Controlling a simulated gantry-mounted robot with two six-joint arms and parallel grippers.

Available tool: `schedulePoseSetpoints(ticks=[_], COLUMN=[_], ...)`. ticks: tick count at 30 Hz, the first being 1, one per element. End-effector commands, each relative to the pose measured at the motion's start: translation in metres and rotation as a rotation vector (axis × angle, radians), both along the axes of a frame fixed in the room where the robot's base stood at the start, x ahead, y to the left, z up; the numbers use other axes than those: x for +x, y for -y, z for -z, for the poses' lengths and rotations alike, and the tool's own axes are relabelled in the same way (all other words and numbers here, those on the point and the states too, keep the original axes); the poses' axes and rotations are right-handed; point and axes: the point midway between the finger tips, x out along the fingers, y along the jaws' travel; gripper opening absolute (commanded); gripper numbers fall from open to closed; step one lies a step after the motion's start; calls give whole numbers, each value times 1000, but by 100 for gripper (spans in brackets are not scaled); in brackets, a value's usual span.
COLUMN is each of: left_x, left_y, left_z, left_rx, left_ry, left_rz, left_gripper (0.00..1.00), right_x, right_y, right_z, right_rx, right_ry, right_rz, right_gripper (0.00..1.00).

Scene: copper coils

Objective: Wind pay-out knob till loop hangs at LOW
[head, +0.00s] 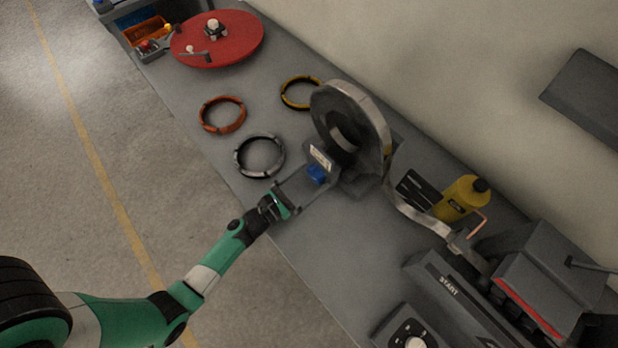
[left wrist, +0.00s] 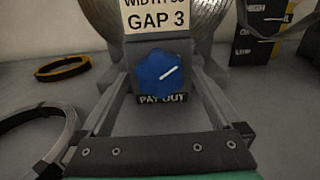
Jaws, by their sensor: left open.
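The blue pay-out knob (head: 316,174) sits on the front of the grey coil stand; in the left wrist view the knob (left wrist: 158,72) shows a white line pointing up and right, with a PAY OUT label below. My left gripper (head: 306,184) is open, its fingers reaching to either side of the knob; I cannot tell whether they touch it. The coil (head: 350,115) stands upright above. Its strip loop (head: 403,207) sags from the coil toward the machine at right. A dark marked board (head: 418,190) stands behind the loop; its LOW mark is too small to read. My right gripper is not in view.
Grey, orange and yellow rings (head: 259,156) (head: 222,115) (head: 300,93) lie left of the stand. A yellow bottle (head: 460,198) stands behind the strip. The START machine (head: 450,287) fills the right end. A red turntable (head: 218,40) is at the far end.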

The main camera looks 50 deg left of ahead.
Motion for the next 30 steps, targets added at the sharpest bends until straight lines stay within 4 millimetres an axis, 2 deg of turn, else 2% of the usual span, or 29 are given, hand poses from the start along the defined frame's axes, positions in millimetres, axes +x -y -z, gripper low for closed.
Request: schedulePoseSetpoints(ticks=[5, 19, 30], left_x=[0, -1, -1], left_y=[0, 0, 0], left_z=[0, 0, 1], left_rx=[0, 0, 56], left_ry=[0, 0, 0], left_rz=[0, 0, 0], left_gripper=[97, 13, 13], right_x=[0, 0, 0], right_y=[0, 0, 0], right_z=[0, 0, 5], right_rx=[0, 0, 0], right_ry=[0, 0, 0], right_rz=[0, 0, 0], right_gripper=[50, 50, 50])
